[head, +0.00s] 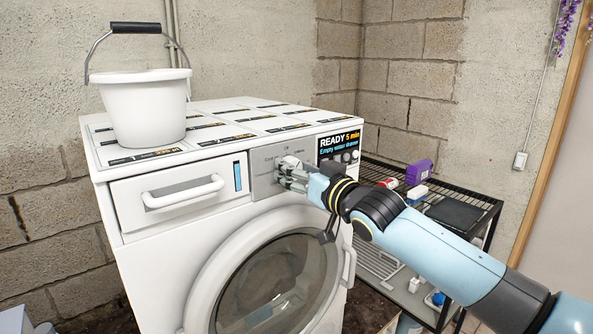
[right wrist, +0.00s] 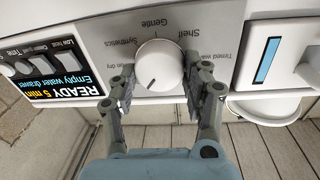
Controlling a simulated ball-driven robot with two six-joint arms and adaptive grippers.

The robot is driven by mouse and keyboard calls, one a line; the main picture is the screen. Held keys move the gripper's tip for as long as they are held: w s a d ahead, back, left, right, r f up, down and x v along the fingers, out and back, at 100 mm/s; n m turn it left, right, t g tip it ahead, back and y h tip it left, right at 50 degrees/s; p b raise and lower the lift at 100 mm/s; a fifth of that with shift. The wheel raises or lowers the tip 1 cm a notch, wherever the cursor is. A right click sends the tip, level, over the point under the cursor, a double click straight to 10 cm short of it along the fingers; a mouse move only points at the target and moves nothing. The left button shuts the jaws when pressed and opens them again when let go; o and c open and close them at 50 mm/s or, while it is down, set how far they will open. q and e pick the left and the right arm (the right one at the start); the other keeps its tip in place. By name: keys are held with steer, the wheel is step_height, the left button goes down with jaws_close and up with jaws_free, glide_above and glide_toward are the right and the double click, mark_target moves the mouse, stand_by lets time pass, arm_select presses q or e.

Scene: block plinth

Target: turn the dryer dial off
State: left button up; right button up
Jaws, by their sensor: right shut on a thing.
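The dryer (head: 150,250) is a white front-loader with a round glass door. Its dial (right wrist: 160,62) is a round white knob on a grey panel, with printed labels such as Gentle, Synthetics and Shelf around it. The dial's dark pointer mark points toward the lower left in the right wrist view. My right gripper (head: 287,172) is at the panel and mostly hides the dial in the head view. In the right wrist view my right gripper (right wrist: 158,84) is shut on the dial, one finger on either side. My left gripper is out of view.
A display (head: 339,143) reads "READY 5 min, Empty water drawer". A drawer with a white handle (head: 184,193) is left of the panel. A white bucket (head: 145,105) stands on top. A black wire rack (head: 470,199) with a purple container (head: 419,172) is at the right.

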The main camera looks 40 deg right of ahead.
steer(key=shift+a+n+t+p, duration=0.1)
steer(key=shift+n+t+p, duration=0.3)
steer(key=shift+n, duration=3.6)
steer(key=o, duration=1.2)
steer(key=shift+f, duration=0.1)
step_height(320, 180, up, 10)
